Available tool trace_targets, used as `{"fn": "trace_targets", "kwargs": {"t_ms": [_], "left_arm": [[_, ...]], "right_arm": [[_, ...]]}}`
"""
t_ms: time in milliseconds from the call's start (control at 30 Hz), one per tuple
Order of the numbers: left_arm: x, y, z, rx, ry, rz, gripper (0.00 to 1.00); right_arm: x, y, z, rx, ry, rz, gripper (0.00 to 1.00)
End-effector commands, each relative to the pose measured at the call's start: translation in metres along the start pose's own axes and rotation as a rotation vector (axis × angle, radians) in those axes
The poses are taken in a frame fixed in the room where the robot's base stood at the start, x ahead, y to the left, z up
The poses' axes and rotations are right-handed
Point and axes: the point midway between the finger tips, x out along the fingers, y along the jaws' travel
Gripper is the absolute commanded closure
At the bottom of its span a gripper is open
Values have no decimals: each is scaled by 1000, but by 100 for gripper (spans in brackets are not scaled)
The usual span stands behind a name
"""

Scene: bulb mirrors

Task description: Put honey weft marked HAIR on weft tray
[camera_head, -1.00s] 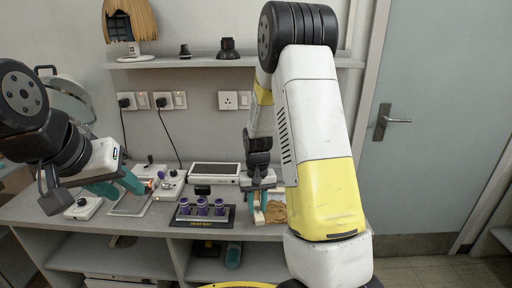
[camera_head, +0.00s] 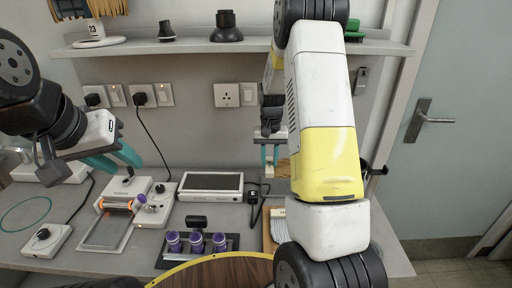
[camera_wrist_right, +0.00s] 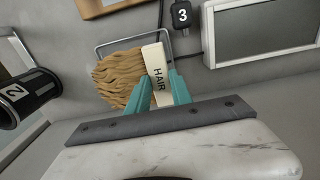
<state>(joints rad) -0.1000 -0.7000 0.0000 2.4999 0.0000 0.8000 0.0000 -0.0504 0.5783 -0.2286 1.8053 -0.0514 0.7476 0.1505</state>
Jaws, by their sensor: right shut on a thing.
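My right gripper (camera_wrist_right: 158,90) is shut on the honey weft (camera_wrist_right: 120,78), a tan bundle of hair. Its cream bar (camera_wrist_right: 156,62) marked HAIR is between the teal fingers. The weft also shows partly in the head view (camera_head: 283,168), where my right arm hides some of it beside the right gripper (camera_head: 270,155). A wooden tray (camera_wrist_right: 108,8), which may be the weft tray, is partly in the wrist view. In the head view this wooden tray (camera_head: 267,235) is partly hidden by my right arm. My left gripper (camera_head: 117,160) is open and empty above the counter's left side.
A wire frame (camera_wrist_right: 100,48) is behind the weft. A black cylinder marked 2 (camera_wrist_right: 28,98), a black block marked 3 (camera_wrist_right: 182,15) and a grey-topped device (camera_head: 210,182) are nearby. Several purple-capped bottles (camera_head: 196,242) stand on a dark holder. A shelf (camera_head: 240,46) crosses above.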

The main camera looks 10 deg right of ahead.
Motion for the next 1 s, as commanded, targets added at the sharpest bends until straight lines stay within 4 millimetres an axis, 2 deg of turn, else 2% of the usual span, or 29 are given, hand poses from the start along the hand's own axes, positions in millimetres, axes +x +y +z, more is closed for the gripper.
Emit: {"fn": "trace_targets", "kwargs": {"t_ms": [367,800,1000], "left_arm": [[0,0,0,0,0,0,64],[0,0,0,0,0,0,64],[0,0,0,0,0,0,64]], "right_arm": [[5,0,1,0,-2,1,100],[52,0,1,1,-3,2,100],[65,0,0,0,-2,1,100]]}}
